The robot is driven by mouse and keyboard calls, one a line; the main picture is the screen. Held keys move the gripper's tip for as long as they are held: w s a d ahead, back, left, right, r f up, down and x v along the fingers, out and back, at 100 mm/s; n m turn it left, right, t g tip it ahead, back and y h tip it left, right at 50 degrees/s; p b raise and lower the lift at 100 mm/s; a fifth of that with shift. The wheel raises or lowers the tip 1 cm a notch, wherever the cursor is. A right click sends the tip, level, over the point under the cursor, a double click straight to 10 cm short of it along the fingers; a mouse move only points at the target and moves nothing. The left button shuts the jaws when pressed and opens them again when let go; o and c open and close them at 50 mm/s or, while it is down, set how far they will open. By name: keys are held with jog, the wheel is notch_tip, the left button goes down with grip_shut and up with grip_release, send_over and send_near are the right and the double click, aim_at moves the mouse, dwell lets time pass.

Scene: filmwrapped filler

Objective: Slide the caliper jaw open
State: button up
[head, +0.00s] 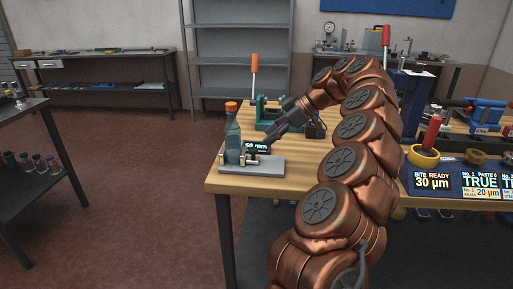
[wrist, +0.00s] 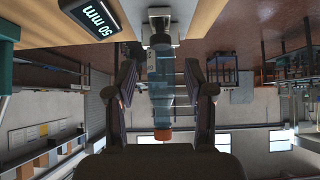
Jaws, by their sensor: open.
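The caliper (head: 268,166) appears to be the light grey plate with small dark blocks at the table's left front corner. A grey block of it (wrist: 160,28) shows at the top centre of the wrist view. A clear bluish bottle (head: 232,142) with an orange cap stands upright at the plate's left end. My gripper (head: 254,145) is just right of the bottle, low over the plate. In the wrist view, which looks upside down, my gripper (wrist: 160,68) is open, with the bottle (wrist: 160,95) seen between its fingers. Contact with the jaw cannot be told.
A dark display reading 50 mm (wrist: 89,16) lies beside the plate. A green fixture (head: 270,110) and an orange-handled tool (head: 254,72) stand behind. Yellow tape (head: 423,158) and a 30 µm display (head: 432,183) are at the right. Bare wood (head: 300,178) lies right of the plate.

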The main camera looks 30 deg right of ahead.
aim_at(254, 148)
jog(key=shift+x, duration=3.2)
grip_shut()
